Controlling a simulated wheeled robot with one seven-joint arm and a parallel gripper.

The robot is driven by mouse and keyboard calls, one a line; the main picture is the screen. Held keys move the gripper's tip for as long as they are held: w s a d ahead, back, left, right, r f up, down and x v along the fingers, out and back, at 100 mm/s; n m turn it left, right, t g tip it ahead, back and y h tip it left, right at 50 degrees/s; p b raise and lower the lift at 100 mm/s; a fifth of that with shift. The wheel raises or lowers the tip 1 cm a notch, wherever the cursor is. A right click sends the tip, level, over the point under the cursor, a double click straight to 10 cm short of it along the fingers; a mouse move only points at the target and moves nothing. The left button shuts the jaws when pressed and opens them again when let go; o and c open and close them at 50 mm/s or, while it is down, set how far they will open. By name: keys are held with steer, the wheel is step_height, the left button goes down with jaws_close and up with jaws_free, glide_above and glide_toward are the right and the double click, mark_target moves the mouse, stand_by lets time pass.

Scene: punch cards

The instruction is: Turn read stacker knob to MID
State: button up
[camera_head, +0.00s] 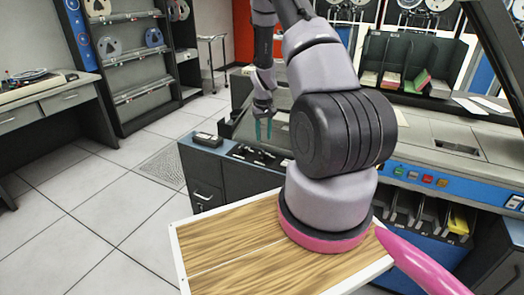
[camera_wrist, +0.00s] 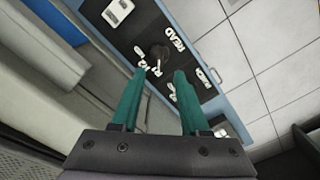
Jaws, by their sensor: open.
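My gripper (camera_head: 264,128) hangs pointing down above a black control panel (camera_head: 258,157) on the blue-topped cabinet. Its two teal fingers (camera_wrist: 160,73) are apart with nothing between them. In the wrist view, a dark round knob (camera_wrist: 158,53) sits on the black panel (camera_wrist: 140,30), just beyond the fingertips and roughly in line with the gap between them. White lettering reading "READ" (camera_wrist: 176,38) is beside the knob. More white labels lie close around it, partly hidden by the fingers. I cannot tell which label the knob points to.
A dark boxy item (camera_head: 207,140) is on the cabinet's left end. The machine's long top runs right, with coloured buttons (camera_head: 420,178). Open tiled floor (camera_head: 120,190) lies to the left.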

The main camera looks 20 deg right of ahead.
mark_target(264, 155)
step_height(264, 155, down, 8)
steer(key=shift+r, duration=0.1)
jaws_close()
